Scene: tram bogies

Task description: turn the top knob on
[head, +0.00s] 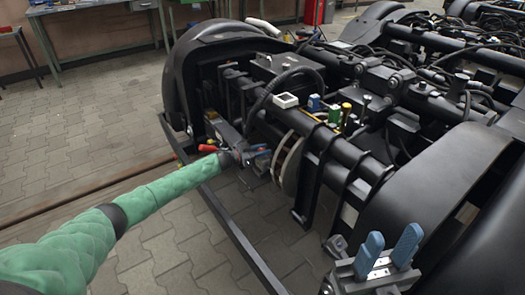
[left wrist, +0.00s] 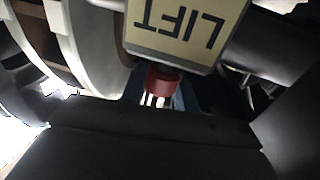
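In the left wrist view a red knob (left wrist: 162,80) sits just below a pale plate reading LIFT upside down (left wrist: 185,30). Whether this is the top knob I cannot tell. My left gripper (head: 258,158) is at the near end of the bogie in the head view, its blue fingers close to the frame's dark parts. In the left wrist view its dark blue fingers (left wrist: 163,100) are partly in shadow right by the red knob. Whether they touch or grip it is unclear. My right gripper (head: 389,252) is open and empty at the lower right.
The black bogie (head: 350,160) has pipes, hoses and small coloured parts on top. A red-handled part (head: 207,148) is beside the left gripper. A curved black fender (head: 435,200) is near the right gripper. Paved floor (head: 90,130) is clear on the left; a workbench (head: 95,30) stands behind.

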